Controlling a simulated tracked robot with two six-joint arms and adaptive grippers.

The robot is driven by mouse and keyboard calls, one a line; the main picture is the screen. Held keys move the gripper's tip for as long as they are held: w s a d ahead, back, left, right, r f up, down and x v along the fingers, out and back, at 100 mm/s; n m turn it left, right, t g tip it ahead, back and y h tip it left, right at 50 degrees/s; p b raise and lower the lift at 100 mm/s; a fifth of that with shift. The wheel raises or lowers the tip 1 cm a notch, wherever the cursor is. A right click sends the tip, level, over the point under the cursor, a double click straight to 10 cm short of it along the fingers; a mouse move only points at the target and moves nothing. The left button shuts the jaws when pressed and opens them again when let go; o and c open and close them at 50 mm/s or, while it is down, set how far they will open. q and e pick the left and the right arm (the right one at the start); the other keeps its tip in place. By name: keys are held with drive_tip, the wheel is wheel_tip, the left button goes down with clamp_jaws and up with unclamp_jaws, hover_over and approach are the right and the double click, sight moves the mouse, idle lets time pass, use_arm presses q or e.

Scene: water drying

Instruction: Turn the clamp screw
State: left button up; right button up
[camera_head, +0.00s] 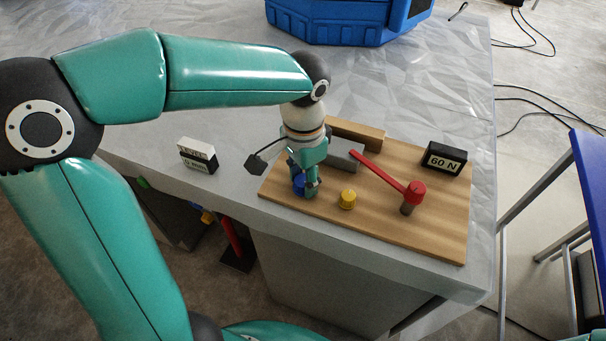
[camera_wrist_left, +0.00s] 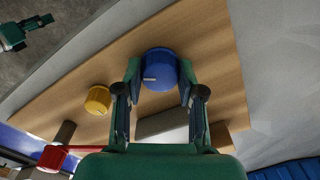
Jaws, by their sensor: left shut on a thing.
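A round blue knob (camera_head: 299,184) with a pale mark on its face sits at the left front of a wooden board (camera_head: 440,240). My left gripper (camera_head: 306,190) reaches down over it. In the left wrist view the blue knob (camera_wrist_left: 160,72) lies between the two fingertips, and the gripper (camera_wrist_left: 160,82) is shut on it. The gripper partly hides the knob in the head view. Which part is the clamp screw is not labelled. What looks like my right gripper (camera_wrist_left: 18,36) shows small at the wrist view's upper left, away from the board; its jaws are unclear.
A yellow knob (camera_head: 347,199) stands right of the blue one. A red lever (camera_head: 380,171) runs to a red-topped post (camera_head: 414,191). A grey block (camera_head: 346,155), a "60 N" display (camera_head: 444,158) and a small labelled box (camera_head: 198,155) stand around. A blue case (camera_head: 335,22) is behind.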

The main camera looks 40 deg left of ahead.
sight(303, 179)
use_arm(q)
drive_tip(key=shift+m, duration=0.6)
drive_tip(key=o, duration=1.1)
drive_tip(key=shift+o, duration=0.2)
drive_tip(key=shift+r, duration=0.1)
wheel_tip(303, 179, up, 12)
